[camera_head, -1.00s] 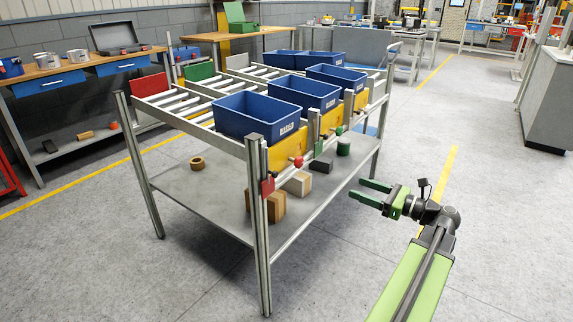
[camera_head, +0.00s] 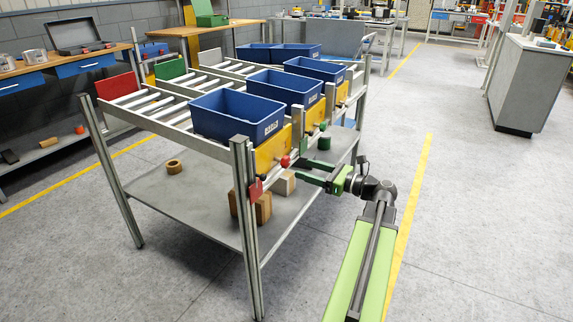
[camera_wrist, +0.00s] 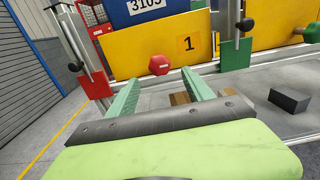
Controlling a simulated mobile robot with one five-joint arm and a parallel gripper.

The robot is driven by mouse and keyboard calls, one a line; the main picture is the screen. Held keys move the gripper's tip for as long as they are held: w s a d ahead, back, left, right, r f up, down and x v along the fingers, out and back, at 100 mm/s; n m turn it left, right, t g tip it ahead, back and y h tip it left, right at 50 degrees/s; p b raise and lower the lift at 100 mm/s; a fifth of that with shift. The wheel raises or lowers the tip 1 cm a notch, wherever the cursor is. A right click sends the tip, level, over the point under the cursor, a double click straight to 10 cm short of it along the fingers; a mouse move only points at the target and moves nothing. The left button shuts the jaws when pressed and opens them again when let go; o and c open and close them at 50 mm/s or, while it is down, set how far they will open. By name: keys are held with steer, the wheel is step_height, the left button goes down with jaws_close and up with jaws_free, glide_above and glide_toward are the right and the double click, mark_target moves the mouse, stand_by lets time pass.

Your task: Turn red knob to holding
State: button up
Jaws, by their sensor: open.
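The red knob (camera_wrist: 159,65) is a small faceted knob on the front of a yellow plate (camera_wrist: 165,48) marked 1. In the head view the red knob (camera_head: 285,161) sits at the near end of the roller rack. My gripper (camera_head: 304,170) is to the right of the red knob in the head view, with its green fingers pointing at the rack. In the wrist view my gripper (camera_wrist: 160,88) is open and empty, and the knob shows just beyond and between the fingertips. The knob is apart from the fingers.
The roller rack (camera_head: 241,200) carries blue bins (camera_head: 238,117) behind yellow plates. A red tag (camera_wrist: 96,86) and a green tag (camera_wrist: 235,54) flank the knob. Wooden blocks (camera_head: 262,207) lie on the lower shelf. Open floor lies to the right.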

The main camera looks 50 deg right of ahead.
mark_target(289, 164)
steer(key=x, duration=0.7)
steer(key=shift+w, duration=0.35)
steer(key=shift+c, duration=0.4)
jaws_close()
steer(key=shift+a, duration=0.1)
